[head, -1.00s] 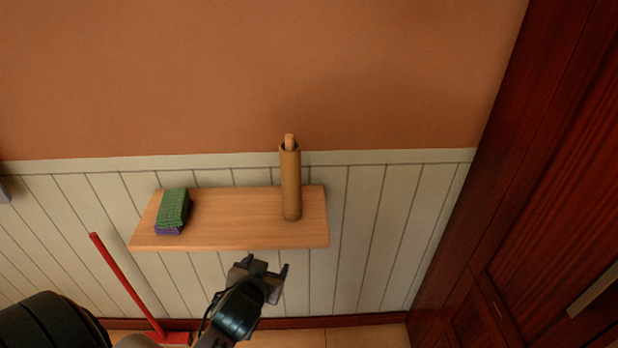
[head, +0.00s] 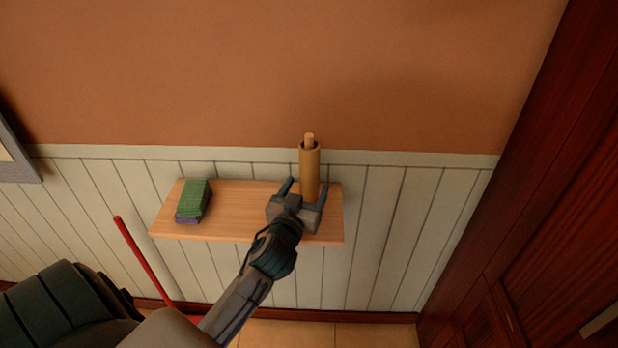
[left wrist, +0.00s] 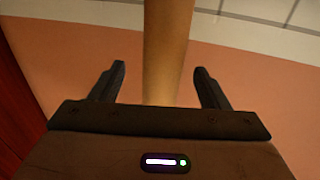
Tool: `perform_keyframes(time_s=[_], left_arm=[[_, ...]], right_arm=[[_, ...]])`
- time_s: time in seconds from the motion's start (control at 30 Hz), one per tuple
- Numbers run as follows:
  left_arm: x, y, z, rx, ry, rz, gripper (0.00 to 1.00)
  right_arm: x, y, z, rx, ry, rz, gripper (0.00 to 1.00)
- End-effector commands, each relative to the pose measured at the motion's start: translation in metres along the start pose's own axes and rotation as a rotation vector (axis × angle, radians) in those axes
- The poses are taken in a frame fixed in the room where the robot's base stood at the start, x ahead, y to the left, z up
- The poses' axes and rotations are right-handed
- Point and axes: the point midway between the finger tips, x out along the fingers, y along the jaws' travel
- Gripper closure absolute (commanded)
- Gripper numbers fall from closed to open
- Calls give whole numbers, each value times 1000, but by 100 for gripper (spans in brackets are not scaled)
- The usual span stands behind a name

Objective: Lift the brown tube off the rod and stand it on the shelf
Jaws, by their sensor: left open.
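The brown tube (head: 309,172) stands upright on the right part of the wooden shelf (head: 240,226). The tip of the rod (head: 309,138) sticks out of its top. My left gripper (head: 306,188) is open in front of the tube's lower part, its fingers pointing at it. In the left wrist view the tube (left wrist: 167,50) runs between the two spread fingers (left wrist: 162,85), with a gap visible on each side. The tube's foot is hidden behind my gripper in the head view. My right gripper is not in view.
A green and purple sponge stack (head: 193,200) lies on the shelf's left part. The shelf between it and my gripper is clear. A red pole (head: 140,258) stands at the lower left. A dark red wooden cabinet (head: 540,220) is at the right.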

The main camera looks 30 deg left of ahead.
Motion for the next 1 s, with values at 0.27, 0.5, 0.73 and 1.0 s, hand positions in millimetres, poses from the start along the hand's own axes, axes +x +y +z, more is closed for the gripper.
perform_keyframes(time_s=[0.27, 0.5, 0.73, 1.0], left_arm=[[24, -2, 2, 1, -2, 0, 31], [55, -4, 7, 0, -1, 0, 31], [59, -4, 10, 0, -1, 1, 31], [59, -4, 10, 0, -2, 1, 70]], right_arm=[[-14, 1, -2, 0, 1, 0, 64], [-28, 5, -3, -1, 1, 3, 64], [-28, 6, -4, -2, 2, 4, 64], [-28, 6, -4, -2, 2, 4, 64]])
